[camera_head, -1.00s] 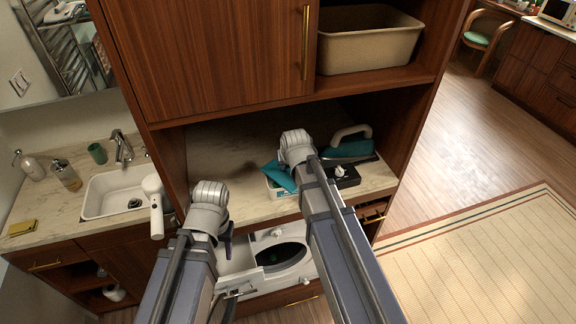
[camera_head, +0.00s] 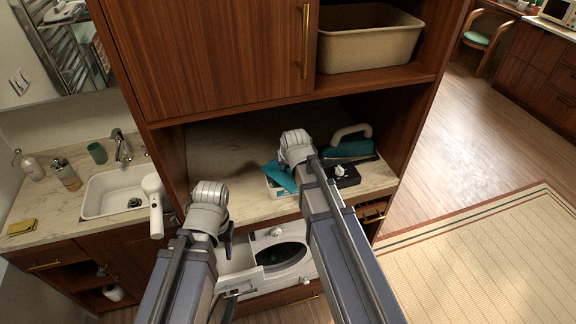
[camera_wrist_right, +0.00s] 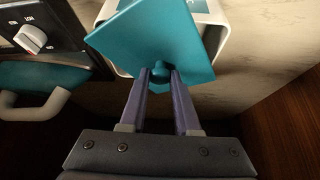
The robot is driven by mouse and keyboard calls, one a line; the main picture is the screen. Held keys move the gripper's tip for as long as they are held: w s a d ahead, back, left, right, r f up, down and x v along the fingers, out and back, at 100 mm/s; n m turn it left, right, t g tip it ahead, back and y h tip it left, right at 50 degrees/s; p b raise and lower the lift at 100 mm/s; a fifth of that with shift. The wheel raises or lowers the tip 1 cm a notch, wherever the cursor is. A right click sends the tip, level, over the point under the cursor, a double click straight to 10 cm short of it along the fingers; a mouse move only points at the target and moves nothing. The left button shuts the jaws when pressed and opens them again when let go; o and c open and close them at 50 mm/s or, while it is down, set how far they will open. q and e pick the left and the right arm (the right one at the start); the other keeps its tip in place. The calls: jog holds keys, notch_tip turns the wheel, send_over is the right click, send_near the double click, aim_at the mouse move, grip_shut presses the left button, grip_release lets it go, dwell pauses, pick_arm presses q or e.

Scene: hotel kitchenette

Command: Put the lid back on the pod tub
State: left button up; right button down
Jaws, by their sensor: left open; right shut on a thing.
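The teal square lid (camera_head: 281,177) has a small round knob (camera_wrist_right: 160,69). My right gripper (camera_wrist_right: 160,76) is shut on that knob. In the right wrist view the lid (camera_wrist_right: 150,38) is over the white pod tub (camera_wrist_right: 214,22), turned askew to its rim; I cannot tell whether they touch. In the head view the tub (camera_head: 273,190) stands on the counter, mostly hidden under the lid, and the right fingers are hidden behind my wrist. My left gripper (camera_head: 229,243) is open and empty, low in front of the counter, away from the tub.
The marble counter (camera_head: 222,150) is clear to the left. A cabinet overhangs it. A white washer (camera_head: 281,254) is below.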

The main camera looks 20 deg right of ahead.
dwell(0.3)
jog(key=shift+c, duration=0.4)
grip_release()
dwell(0.3)
jog(key=shift+r+p, duration=3.5)
grip_shut()
